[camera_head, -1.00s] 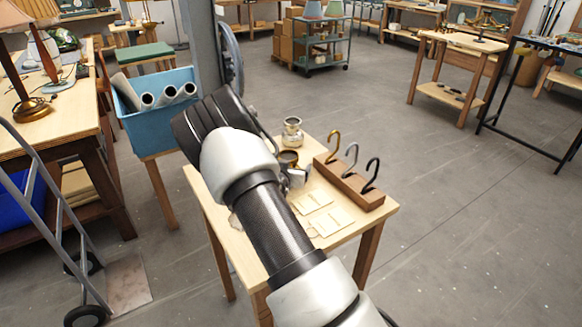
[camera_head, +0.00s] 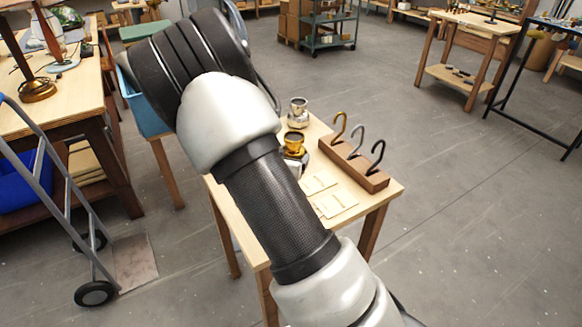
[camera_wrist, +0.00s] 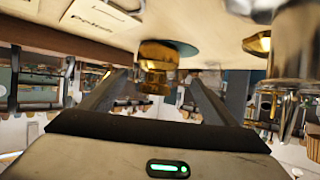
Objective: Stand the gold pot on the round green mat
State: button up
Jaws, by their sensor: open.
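The gold pot (camera_head: 294,141) stands on the small wooden table, just behind my forearm in the head view. In the wrist view, where the picture is upside down, the gold pot (camera_wrist: 158,66) shows upright against the round green mat (camera_wrist: 184,48). Its base overlaps the mat; whether it sits fully inside the rim I cannot tell. My gripper (camera_wrist: 158,84) is open, with one finger to each side of the pot in the picture and a gap on both sides. In the head view my arm hides the gripper and the mat.
A silver pot (camera_head: 298,112) stands behind the gold one; a silver vessel (camera_wrist: 296,45) looms close at right in the wrist view. A wooden block with several hooks (camera_head: 354,165) and pale cards (camera_head: 335,201) occupy the table's right side.

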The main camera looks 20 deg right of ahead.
jog(key=s+a+r+n+g+y, duration=0.1)
jog(key=s+a+r+n+y, duration=0.1)
jog(key=s+a+r+y, duration=0.35)
jog(key=s+a+r+n+g+y, duration=0.1)
jog(key=s+a+r+g+y, duration=0.1)
jog(key=s+a+r, duration=0.65)
jog(key=s+d+r+n+g, duration=0.1)
jog(key=s+d+r+n, duration=0.1)
jog(key=s, duration=0.7)
jog(key=s+d+r+n+g, duration=0.1)
jog(key=s+r, duration=0.4)
jog(key=s, duration=0.5)
jog(key=shift+s+d+n, duration=0.2)
jog(key=shift+d+n, duration=0.2)
jog(key=shift+d, duration=0.25)
jog(key=shift+h, duration=0.25)
notch_tip(320, 180, up, 8)
jog(key=p, duration=0.7)
jog(key=shift+f+p, duration=0.2)
jog(key=shift+p, duration=0.1)
